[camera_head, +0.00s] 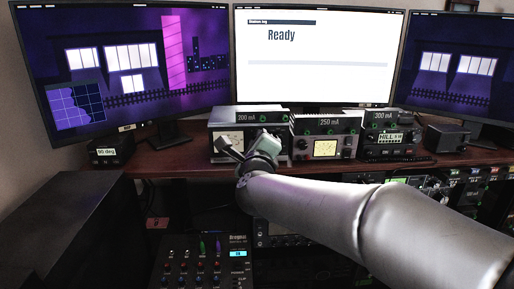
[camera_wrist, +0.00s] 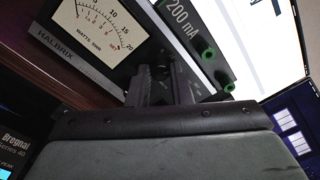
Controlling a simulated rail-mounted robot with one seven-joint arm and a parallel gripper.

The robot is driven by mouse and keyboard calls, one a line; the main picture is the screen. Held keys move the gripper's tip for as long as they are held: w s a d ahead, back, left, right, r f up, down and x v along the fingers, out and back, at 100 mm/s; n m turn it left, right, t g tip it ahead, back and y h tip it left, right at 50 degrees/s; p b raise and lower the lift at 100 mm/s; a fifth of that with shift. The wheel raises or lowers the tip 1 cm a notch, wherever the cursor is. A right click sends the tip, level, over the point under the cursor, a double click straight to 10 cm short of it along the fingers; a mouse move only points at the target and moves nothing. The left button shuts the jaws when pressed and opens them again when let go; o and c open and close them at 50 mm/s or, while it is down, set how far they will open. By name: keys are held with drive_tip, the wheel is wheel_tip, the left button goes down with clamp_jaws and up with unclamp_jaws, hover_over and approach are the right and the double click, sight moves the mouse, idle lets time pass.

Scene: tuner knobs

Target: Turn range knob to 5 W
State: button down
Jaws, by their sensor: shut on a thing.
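The Halbrix tuner unit with a "200 mA" display (camera_head: 247,117) stands on the shelf beside the "250 mA" unit. Its cream watts meter (camera_wrist: 98,22) shows in the wrist view, with scale marks up to 20. My gripper (camera_head: 238,150) is at this unit's front panel and covers part of it. In the wrist view my gripper's fingers (camera_wrist: 163,82) are closed around a small dark knob (camera_wrist: 162,71) beside the meter. The knob is mostly hidden between the fingers, so its label and pointer position cannot be read.
The "250 mA" unit (camera_head: 326,136) and the "300 mA" unit (camera_head: 391,135) stand close to the right. A small "90 deg" box (camera_head: 110,151) is at the left. Monitors (camera_head: 312,60) stand behind. A mixer panel (camera_head: 205,268) is below the shelf.

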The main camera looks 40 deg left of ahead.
drive_tip(key=n+y+b, duration=0.1)
drive_tip(key=n+b, duration=0.1)
drive_tip(key=n, duration=1.1)
idle(0.4)
drive_tip(key=c, duration=1.3)
unclamp_jaws()
drive_tip(key=shift+d, duration=0.1)
drive_tip(key=b+v, duration=0.2)
drive_tip(key=v, duration=1.5)
drive_tip(key=shift+d+b, duration=0.2)
drive_tip(key=shift+b, duration=0.1)
drive_tip(key=shift+s, duration=0.1)
